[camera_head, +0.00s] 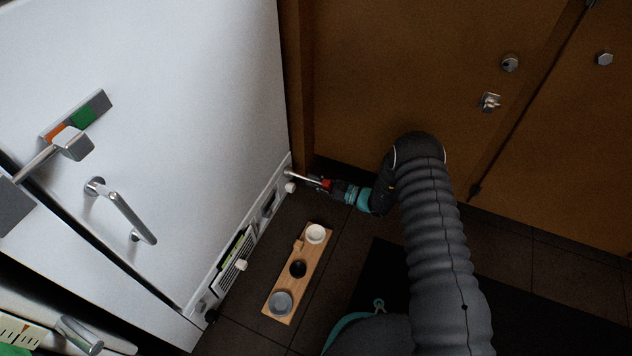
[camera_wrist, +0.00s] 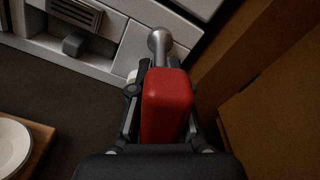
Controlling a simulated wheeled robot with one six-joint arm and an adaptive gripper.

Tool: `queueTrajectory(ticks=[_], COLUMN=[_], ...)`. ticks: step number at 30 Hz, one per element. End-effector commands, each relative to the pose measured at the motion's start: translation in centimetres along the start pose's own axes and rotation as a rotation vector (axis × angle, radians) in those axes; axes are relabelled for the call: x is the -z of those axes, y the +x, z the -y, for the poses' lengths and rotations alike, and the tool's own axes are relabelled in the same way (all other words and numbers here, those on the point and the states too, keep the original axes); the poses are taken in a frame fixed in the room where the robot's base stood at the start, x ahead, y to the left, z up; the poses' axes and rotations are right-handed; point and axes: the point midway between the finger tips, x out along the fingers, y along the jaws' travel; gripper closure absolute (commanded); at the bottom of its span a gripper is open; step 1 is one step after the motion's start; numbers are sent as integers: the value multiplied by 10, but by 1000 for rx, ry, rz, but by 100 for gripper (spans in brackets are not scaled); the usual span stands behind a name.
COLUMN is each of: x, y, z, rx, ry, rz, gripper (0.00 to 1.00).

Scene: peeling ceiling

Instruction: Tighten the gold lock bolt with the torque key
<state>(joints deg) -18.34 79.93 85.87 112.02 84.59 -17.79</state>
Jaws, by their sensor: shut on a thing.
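The torque key, as I take it, has a red handle (camera_wrist: 166,108) and a silver shaft with a rounded end (camera_wrist: 158,42). My gripper (camera_head: 326,185) is shut on the red handle; its fingers (camera_wrist: 162,100) flank the handle in the wrist view. In the head view the silver shaft (camera_head: 303,178) points left to the lower right corner of the white unit (camera_head: 180,120). The far end is at or close to the unit's base panel (camera_wrist: 120,35); I cannot tell whether it touches. I cannot make out a gold bolt; the key may hide it.
A wooden tray (camera_head: 276,306) with a white, a black and a grey cup lies on the dark floor below my gripper. Small knobs (camera_head: 242,265) and a vent stick out along the unit's base. Brown wooden doors (camera_head: 400,60) stand close behind my gripper.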

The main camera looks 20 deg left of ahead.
Motion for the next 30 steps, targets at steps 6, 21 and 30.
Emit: queueTrajectory(ticks=[6, 21, 30], x=[0, 1, 0], y=[0, -8, -17], z=[0, 0, 0], rx=[0, 1, 0], ry=[0, 86, 128], rz=[-1, -1, 0], gripper=[100, 100, 100])
